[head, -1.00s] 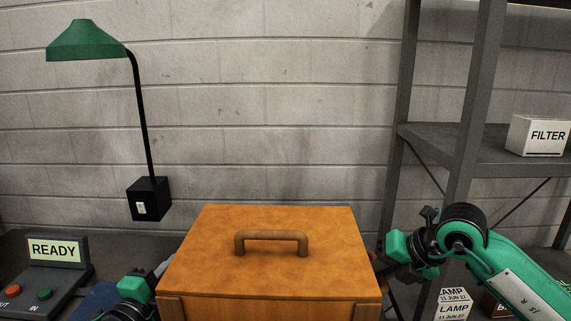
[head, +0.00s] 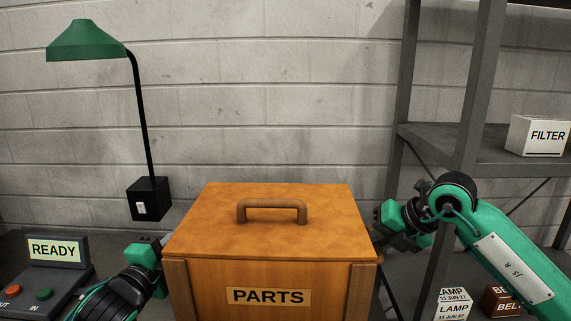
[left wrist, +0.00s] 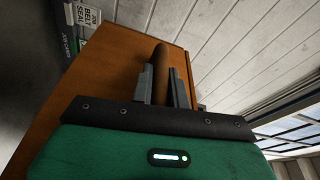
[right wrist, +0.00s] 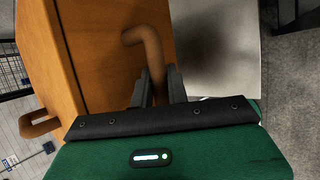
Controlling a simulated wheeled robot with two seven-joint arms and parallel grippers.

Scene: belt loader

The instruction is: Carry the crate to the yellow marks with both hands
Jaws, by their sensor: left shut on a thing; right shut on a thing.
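The crate (head: 270,225) is an orange-brown wooden box in the middle of the head view, level, with a bar handle on its lid and a PARTS label on its front. My left gripper (left wrist: 163,76) is shut on a brown side handle at the crate's left. My right gripper (right wrist: 159,84) is shut on the bent handle at the crate's right side. In the head view both hands are beside the crate and their fingers are mostly hidden. No yellow marks are in view. What is under the crate is hidden.
A control box with a READY screen (head: 55,249) stands at the left. A green lamp (head: 85,40) is at the wall behind. A grey shelf rack (head: 465,140) at the right holds a FILTER box (head: 538,135). LAMP boxes (head: 453,306) sit low beside my right arm.

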